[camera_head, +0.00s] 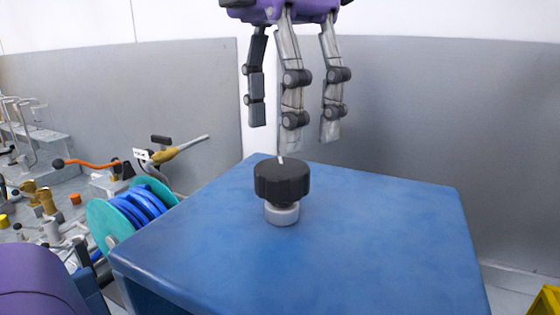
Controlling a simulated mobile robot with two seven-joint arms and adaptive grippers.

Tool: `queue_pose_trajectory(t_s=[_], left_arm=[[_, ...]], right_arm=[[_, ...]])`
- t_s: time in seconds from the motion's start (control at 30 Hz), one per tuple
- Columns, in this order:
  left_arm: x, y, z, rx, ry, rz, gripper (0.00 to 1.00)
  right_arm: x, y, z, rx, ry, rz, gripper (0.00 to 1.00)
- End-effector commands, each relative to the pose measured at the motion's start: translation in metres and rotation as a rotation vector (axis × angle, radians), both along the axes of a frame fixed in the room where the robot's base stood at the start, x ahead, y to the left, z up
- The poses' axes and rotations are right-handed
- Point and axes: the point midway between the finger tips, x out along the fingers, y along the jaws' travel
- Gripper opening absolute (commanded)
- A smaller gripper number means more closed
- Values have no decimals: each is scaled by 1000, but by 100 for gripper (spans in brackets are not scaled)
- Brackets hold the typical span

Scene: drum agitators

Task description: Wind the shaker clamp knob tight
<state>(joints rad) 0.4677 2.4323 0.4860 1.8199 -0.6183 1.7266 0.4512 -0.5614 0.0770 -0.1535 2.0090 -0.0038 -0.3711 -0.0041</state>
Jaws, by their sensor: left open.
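The clamp knob (282,181) is black with a scalloped rim and a white mark on its top. It sits upright on a short grey metal collar (281,214) on the blue shaker top (370,235). My left gripper (295,135) hangs above and just behind the knob, its several grey and black fingers pointing down. Its fingers are spread open and empty, and they appear apart from the knob. My right gripper is not in view.
A teal reel with blue hose (140,205) stands left of the blue top. Pipes and valves, with an orange lever (85,163), fill the far left. Grey wall panels (450,120) stand behind. A yellow object (545,300) shows at bottom right. The blue top around the knob is clear.

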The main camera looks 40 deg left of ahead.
Motion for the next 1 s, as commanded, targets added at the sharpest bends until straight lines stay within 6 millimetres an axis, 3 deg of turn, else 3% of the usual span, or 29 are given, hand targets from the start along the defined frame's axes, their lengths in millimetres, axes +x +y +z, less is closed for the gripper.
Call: queue_pose_trajectory(t_s=[0.3, 0.7, 1.0], left_arm=[[0, 0, -49, -1, 1, -4, 64], [0, 0, -60, 0, 0, -3, 64], [0, 0, -60, 1, 0, -3, 28]], right_arm=[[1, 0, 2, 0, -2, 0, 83], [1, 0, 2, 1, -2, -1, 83], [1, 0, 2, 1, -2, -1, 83]])
